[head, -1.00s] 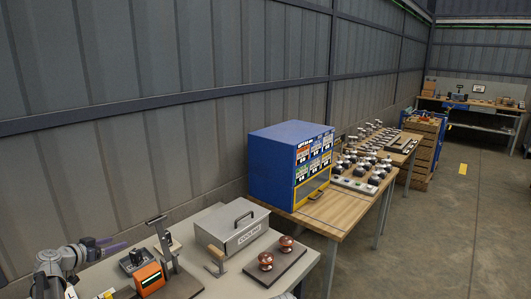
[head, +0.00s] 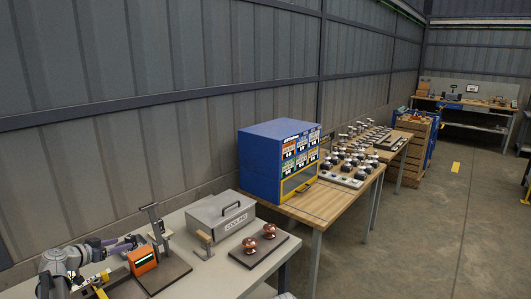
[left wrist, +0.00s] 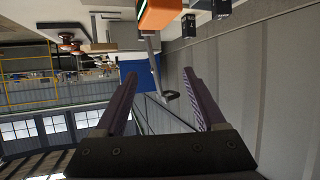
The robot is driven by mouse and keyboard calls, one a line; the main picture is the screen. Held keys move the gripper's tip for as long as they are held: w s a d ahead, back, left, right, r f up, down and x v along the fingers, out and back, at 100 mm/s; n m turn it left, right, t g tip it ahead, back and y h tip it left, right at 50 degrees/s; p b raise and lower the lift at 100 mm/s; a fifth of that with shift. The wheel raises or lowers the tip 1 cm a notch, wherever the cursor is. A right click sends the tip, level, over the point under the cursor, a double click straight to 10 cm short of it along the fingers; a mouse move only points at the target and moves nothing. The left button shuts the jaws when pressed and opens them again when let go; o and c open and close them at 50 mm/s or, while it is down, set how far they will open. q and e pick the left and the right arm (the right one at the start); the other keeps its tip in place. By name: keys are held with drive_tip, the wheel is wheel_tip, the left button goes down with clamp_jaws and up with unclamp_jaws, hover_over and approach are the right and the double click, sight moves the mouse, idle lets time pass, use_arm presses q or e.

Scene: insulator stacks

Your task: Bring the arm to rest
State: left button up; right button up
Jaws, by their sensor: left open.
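My left gripper (head: 138,242) has purple fingers and is at the lower left of the head view, by the near end of the grey table (head: 205,278). It points right, close to an orange device (head: 142,260) and an upright metal lever stand (head: 156,226). In the left wrist view, the fingers (left wrist: 162,92) are spread wide apart with nothing between them. That view is upside down, and the orange device (left wrist: 160,14) shows at its top. My right gripper is not in view.
A grey lidded box (head: 220,217) and a dark plate with two copper-coloured insulators (head: 270,230) stand on the grey table. A blue cabinet (head: 262,165) and several insulators (head: 350,160) stand on wooden tables beyond. The floor (head: 420,240) at right is clear.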

use_arm(q)
drive_tip(key=s+d+f+g, duration=0.2)
drive_tip(key=d+f, duration=0.1)
drive_tip(key=d, duration=0.7)
drive_tip(key=s+d+f+g+h+b, duration=0.1)
drive_tip(key=s+d+f+g, duration=0.2)
drive_tip(key=d, duration=0.7)
drive_tip(key=s+d+f+m+g, duration=0.1)
drive_tip(key=d+f, duration=0.3)
drive_tip(key=d, duration=0.6)
drive_tip(key=shift+s+f+g+h, duration=0.2)
drive_tip(key=shift+s+g+h, duration=0.1)
drive_tip(key=shift+s+g, duration=0.5)
drive_tip(key=s+d+f+g+y+b, duration=0.1)
drive_tip(key=s+d+f+g+y, duration=0.1)
drive_tip(key=s+d, duration=0.5)
drive_tip(key=s+d+f+n+g+y+b, duration=0.1)
drive_tip(key=s+d+f+g+y, duration=0.2)
drive_tip(key=s+d, duration=0.4)
drive_tip(key=s+f+y, duration=0.1)
drive_tip(key=s+y, duration=0.1)
drive_tip(key=s, duration=0.6)
drive_tip(key=shift+s, duration=0.25)
